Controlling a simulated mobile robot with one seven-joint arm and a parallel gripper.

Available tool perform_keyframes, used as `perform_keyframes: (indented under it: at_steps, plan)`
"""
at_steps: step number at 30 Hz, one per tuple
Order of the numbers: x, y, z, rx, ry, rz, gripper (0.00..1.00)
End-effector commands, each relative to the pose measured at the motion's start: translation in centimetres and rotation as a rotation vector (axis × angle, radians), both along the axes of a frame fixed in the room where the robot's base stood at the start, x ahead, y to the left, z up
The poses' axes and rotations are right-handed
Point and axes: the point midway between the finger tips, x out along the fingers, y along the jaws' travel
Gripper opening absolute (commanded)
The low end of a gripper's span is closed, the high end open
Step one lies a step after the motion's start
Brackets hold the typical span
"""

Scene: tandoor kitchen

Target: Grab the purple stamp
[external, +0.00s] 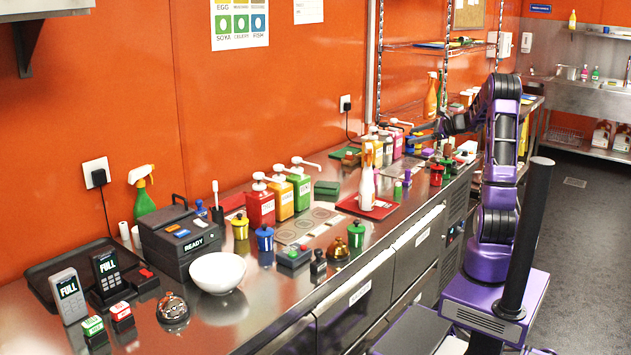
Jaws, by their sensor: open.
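A small purple-topped item (428,152) stands on the counter just below and to the right of the gripper. It may be the purple stamp, but it is too small to be sure. I see nothing held in the gripper, and the arm partly covers the items behind it.
Pump bottles (262,205) line the wall side. A red tray (352,207) holds a spray bottle (367,180). A red jar (436,176) and a small green item (397,192) stand near the counter's front edge. A white bowl (217,272) is nearer the camera.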

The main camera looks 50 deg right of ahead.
Motion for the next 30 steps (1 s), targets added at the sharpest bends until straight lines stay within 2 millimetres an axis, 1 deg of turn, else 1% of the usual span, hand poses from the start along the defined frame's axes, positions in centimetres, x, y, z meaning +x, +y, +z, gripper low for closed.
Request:
perform_keyframes:
  at_steps: [1,2,3,6,9,13,17,24,27,30]
  plan:
    - [-1.5,-2.0,-2.1,0.067,-0.002,-0.055,0.66]
    - [-2.1,-3.0,-3.4,0.111,-0.003,-0.086,0.66]
    - [-3.1,-4.5,-5.5,0.181,-0.001,-0.134,0.66]
    - [-4.6,-6.9,-9.8,0.323,0.008,-0.229,0.66]
    - [-5.6,-8.2,-12.6,0.412,0.014,-0.290,0.66]
    - [-5.9,-8.9,-14.3,0.463,0.018,-0.324,0.66]
    - [-4.3,-9.0,-15.1,0.468,0.018,-0.327,0.66]
    - [0.6,-9.0,-17.2,0.467,0.019,-0.324,0.66]
    - [2.4,-9.1,-17.9,0.467,0.019,-0.325,0.66]
    - [3.9,-9.2,-18.5,0.467,0.019,-0.326,0.66]
